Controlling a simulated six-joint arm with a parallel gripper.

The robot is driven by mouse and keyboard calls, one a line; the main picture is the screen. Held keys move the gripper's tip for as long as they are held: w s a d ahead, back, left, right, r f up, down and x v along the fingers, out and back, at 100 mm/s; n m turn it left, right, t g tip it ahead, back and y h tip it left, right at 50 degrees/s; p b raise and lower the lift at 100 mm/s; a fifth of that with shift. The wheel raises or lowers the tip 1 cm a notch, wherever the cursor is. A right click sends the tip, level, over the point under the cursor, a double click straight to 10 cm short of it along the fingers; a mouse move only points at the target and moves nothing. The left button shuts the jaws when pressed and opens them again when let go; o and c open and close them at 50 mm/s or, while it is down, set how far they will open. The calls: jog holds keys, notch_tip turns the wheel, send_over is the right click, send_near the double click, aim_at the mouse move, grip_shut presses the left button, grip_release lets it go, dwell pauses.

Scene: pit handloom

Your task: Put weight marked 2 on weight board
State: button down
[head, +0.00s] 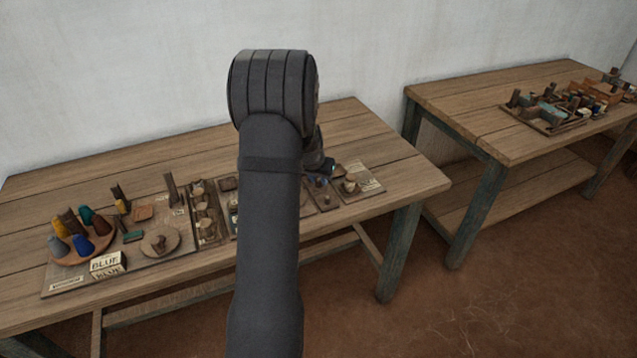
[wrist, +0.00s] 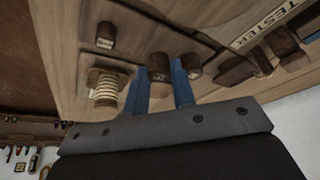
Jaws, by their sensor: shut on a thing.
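In the wrist view my gripper (wrist: 160,80) has two blue fingers close on either side of a small dark brown cylinder (wrist: 158,66), which looks like a weight. The fingers are shut on it. Its pale end mark is too small to read for sure. Another brown cylinder (wrist: 190,66) with a pale mark is just right of the right finger. In the head view my arm hides most of my gripper (head: 325,168), which is over the right part of the near table. I cannot tell for sure which board is the weight board.
In the wrist view, a small block with a printed label (wrist: 105,35) and a thread-wound spool (wrist: 105,90) lie to the left. A tester label (wrist: 265,25) is at upper right. In the head view, cones (head: 82,243) stand left; a second table (head: 470,95) stands right.

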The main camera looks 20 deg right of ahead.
jog(key=shift+f, duration=0.9)
jog(key=c, duration=1.2)
grip_release()
jog(key=shift+f, duration=0.15)
jog(key=v, duration=1.2)
jog(key=x, duration=1.2)
jog(key=shift+r, duration=1.1)
